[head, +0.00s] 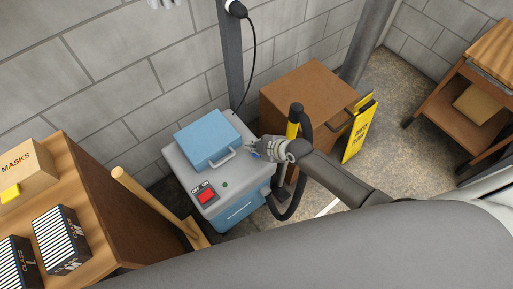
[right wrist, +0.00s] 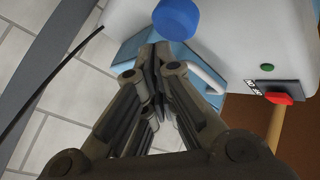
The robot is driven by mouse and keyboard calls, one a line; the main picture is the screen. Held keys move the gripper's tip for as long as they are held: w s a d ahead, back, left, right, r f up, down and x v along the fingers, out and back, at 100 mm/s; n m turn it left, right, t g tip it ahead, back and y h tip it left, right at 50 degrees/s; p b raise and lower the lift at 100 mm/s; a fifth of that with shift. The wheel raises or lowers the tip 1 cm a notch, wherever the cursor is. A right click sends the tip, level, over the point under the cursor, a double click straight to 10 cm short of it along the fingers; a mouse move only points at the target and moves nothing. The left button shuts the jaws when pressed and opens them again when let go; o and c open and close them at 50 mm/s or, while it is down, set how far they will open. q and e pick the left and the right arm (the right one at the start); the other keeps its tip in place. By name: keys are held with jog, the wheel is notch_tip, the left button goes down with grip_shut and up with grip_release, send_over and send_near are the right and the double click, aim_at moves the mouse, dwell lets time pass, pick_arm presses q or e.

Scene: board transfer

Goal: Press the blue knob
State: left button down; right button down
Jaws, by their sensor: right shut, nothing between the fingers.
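The blue knob (right wrist: 176,18) is a round cylinder on the machine's grey top, at the top of the right wrist view. In the head view only a bit of blue shows beside my gripper, so the knob is mostly hidden there. The grey machine (head: 179,164) has a blue lid (head: 207,138) with a handle. My right gripper (head: 252,149) is at the machine's right edge. In the right wrist view its closed fingertips (right wrist: 154,54) are empty and appear just below the knob; contact cannot be told.
A red switch (head: 206,196) and a green button (head: 225,184) are on the machine's front. A broom (head: 150,198) leans at left beside a wooden table (head: 95,190). A brown cabinet (head: 305,90) and yellow sign (head: 359,130) stand at right. A grey post (head: 230,60) rises behind.

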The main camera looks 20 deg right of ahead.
notch_tip(320, 180, up, 5)
jog(key=p, duration=0.4)
jog(key=shift+r+p, duration=0.1)
jog(key=shift+p, duration=0.3)
dwell(1.7)
notch_tip(320, 180, up, 4)
jog(key=shift+f+p, duration=0.15)
jog(key=shift+p, duration=0.6)
jog(key=shift+f, duration=0.1)
